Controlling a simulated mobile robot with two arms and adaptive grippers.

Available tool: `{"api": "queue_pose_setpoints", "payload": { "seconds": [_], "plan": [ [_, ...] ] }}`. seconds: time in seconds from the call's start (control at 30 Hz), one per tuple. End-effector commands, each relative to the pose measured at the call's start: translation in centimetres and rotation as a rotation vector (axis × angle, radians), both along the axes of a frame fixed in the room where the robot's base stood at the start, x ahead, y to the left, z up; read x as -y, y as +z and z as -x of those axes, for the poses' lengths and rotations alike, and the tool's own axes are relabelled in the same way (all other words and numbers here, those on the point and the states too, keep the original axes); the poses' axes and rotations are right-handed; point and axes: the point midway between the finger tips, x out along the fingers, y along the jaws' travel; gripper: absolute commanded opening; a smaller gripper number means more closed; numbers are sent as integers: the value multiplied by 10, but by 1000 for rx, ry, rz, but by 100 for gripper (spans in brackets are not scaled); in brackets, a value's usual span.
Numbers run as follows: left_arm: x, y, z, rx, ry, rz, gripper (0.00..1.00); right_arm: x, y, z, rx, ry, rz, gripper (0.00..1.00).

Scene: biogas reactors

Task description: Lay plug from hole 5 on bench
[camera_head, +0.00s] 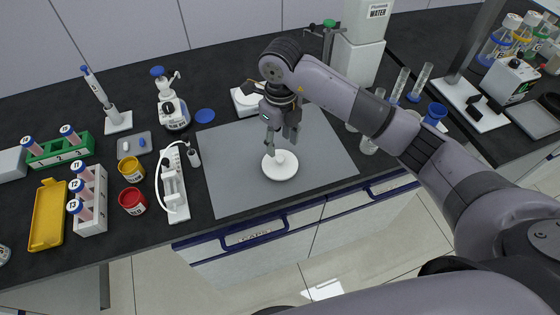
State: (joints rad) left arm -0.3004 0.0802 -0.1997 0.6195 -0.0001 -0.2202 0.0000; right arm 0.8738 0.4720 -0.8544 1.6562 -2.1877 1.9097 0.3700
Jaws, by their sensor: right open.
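A white round disc (272,171) with a short upright stub in its middle lies on the grey mat (228,165) on the dark bench. No hole numbers are readable, so I cannot tell which thing is the plug from hole 5. My right gripper (281,138) is open and points down above the stub. No held object shows between its fingers; whether the fingertips touch the stub is unclear. My left gripper is not in view.
Left on the bench (125,229) are a green rack (60,151), a white rack (91,213), a yellow tray (44,228) and yellow and red jars. A white box (242,103) stands behind the mat. Glass cylinders (420,82) stand right. The mat's left part is clear.

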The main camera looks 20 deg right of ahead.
Motion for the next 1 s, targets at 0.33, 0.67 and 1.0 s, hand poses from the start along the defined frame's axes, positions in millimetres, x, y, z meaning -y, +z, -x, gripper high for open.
{"api": "queue_pose_setpoints", "payload": {
  "seconds": [0.33,0.67,1.0],
  "plan": [
    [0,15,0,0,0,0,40,-1,-30,1,-4,0,-1,44],
    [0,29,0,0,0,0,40,-1,-71,-1,0,0,-1,44],
    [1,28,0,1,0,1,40,-1,-72,-2,1,1,-2,36]
  ]
}}
